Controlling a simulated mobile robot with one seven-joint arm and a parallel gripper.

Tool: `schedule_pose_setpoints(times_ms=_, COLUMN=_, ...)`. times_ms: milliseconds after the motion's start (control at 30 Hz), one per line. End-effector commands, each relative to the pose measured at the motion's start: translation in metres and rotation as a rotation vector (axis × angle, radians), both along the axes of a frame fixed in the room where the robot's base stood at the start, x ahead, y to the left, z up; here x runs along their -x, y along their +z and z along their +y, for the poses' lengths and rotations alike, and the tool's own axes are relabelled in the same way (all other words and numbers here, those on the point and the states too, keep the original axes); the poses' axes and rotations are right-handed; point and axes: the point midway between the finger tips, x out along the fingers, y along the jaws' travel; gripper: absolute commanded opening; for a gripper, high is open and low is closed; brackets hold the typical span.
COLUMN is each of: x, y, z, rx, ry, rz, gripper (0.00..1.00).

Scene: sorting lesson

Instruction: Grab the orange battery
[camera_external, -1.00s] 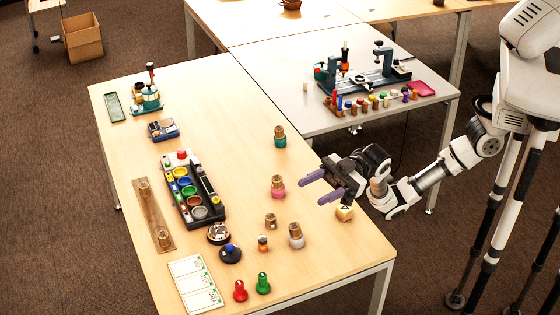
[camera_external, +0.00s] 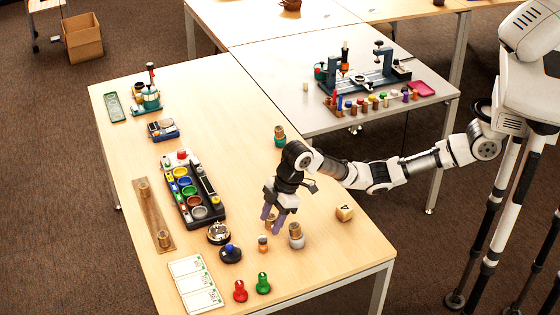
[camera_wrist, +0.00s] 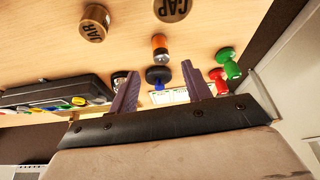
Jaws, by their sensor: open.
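The orange battery (camera_external: 263,244) is a small upright cylinder with an orange band, standing on the wooden table. In the wrist view the gripper (camera_wrist: 160,85) is empty. The fingers do not visibly touch the battery.
A dark blue round piece (camera_external: 230,253), a red piece (camera_external: 240,291) and a green piece (camera_external: 263,284) are nearby. A black tray (camera_external: 205,211) lies left.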

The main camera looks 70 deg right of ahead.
Motion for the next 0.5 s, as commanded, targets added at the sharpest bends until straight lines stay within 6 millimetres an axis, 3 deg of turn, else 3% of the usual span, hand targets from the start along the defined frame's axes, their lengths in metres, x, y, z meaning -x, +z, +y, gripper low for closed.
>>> schedule_pose_setpoints(times_ms=100, x=-0.004, y=-0.016, z=0.005, rx=0.001, ry=-0.001, rz=0.001, gripper=0.49)
schedule_pose_setpoints(times_ms=367, x=-0.009, y=-0.034, z=0.011, rx=0.001, ry=0.0, rz=-0.001, gripper=0.49)
schedule_pose_setpoints(times_ms=500, x=-0.013, y=-0.055, z=0.018, rx=0.001, ry=0.0, rz=0.0, gripper=0.49)
